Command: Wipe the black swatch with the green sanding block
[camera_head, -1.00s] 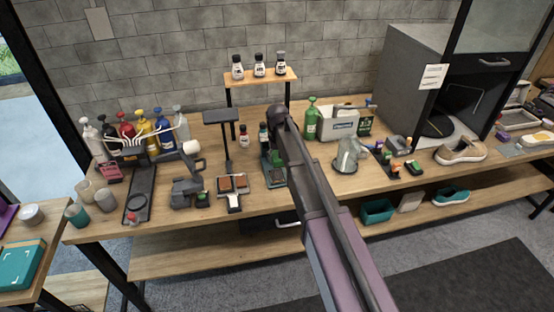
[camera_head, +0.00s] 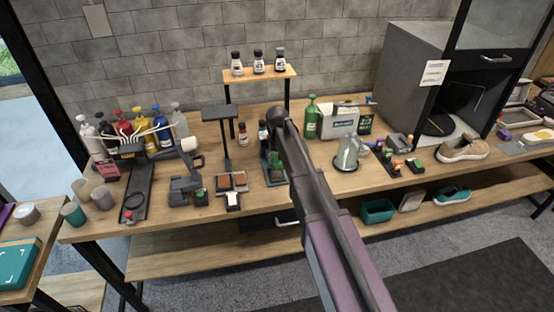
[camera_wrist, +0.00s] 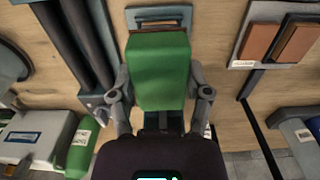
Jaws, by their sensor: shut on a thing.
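My gripper (camera_wrist: 160,82) is shut on the green sanding block (camera_wrist: 160,58), with one finger on each side of it. In the head view the gripper end is mostly hidden behind my own arm, and a bit of green shows beside it. A dark panel in a grey frame (camera_wrist: 158,13) lies at the far end of the block in the wrist view. The block partly covers it. It may be the black swatch, but I cannot confirm this. I cannot tell whether the block touches it.
Brown swatches (camera_wrist: 262,40) in a holder lie beside the block; they also show on the workbench (camera_head: 231,182). A grey stand (camera_head: 220,115), a green bottle (camera_head: 311,118) and a white box (camera_head: 340,122) stand close by. The bench's front strip is partly clear.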

